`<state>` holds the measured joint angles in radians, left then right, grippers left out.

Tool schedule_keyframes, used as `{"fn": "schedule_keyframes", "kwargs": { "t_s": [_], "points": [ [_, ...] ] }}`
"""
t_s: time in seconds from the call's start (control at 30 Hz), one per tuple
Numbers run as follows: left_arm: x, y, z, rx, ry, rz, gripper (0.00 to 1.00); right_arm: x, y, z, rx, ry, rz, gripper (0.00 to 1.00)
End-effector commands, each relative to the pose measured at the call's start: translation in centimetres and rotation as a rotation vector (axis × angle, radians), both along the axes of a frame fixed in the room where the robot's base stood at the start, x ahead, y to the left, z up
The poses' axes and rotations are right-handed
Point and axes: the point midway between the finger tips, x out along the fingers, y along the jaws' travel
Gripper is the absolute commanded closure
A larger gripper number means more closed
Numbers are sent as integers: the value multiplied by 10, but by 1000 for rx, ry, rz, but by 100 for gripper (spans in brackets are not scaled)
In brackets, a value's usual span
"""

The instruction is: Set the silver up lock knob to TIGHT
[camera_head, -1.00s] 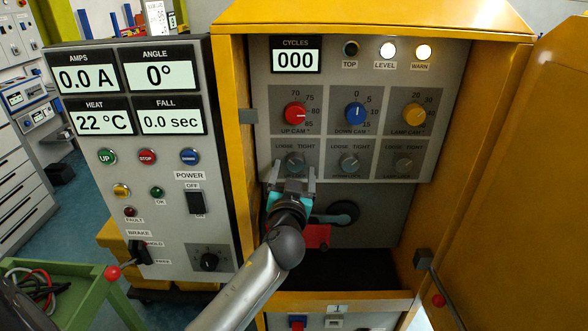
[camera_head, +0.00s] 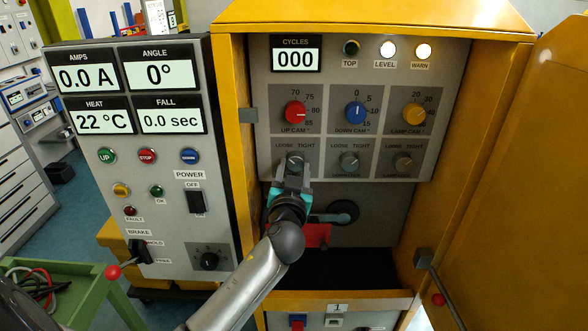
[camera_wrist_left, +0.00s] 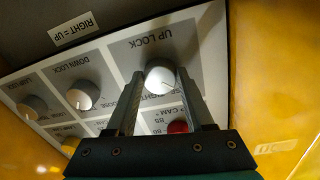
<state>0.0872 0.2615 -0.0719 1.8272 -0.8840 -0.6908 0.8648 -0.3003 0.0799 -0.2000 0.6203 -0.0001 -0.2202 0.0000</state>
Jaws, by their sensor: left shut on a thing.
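The silver up lock knob (camera_head: 295,160) is the left one in the lower row of the panel, below the red up cam knob (camera_head: 295,113), with LOOSE and TIGHT printed above it. My left gripper (camera_head: 294,170) reaches it from below and is shut on it. In the left wrist view the up lock knob (camera_wrist_left: 160,77) sits between the two fingers, under the UP LOCK label, seen upside down. Its pointer is too small to read with certainty. My right gripper is not in view.
The down lock knob (camera_head: 349,162) and lamp lock knob (camera_head: 402,163) stand to the right in the same row. A dark round handle (camera_head: 343,212) and a red part (camera_head: 317,236) are below. The yellow cabinet door (camera_head: 510,190) stands open on the right.

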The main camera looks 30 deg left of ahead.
Motion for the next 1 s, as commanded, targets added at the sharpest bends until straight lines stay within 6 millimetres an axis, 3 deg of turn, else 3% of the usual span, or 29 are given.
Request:
{"fn": "schedule_keyframes", "kwargs": {
  "t_s": [0.17,0.57,1.0],
  "points": [
    [0,0,0,0,0,-1,100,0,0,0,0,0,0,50],
    [0,0,1,54,33,-1,100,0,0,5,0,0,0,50],
    [0,0,4,351,215,-2,100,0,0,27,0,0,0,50]
  ]
}}
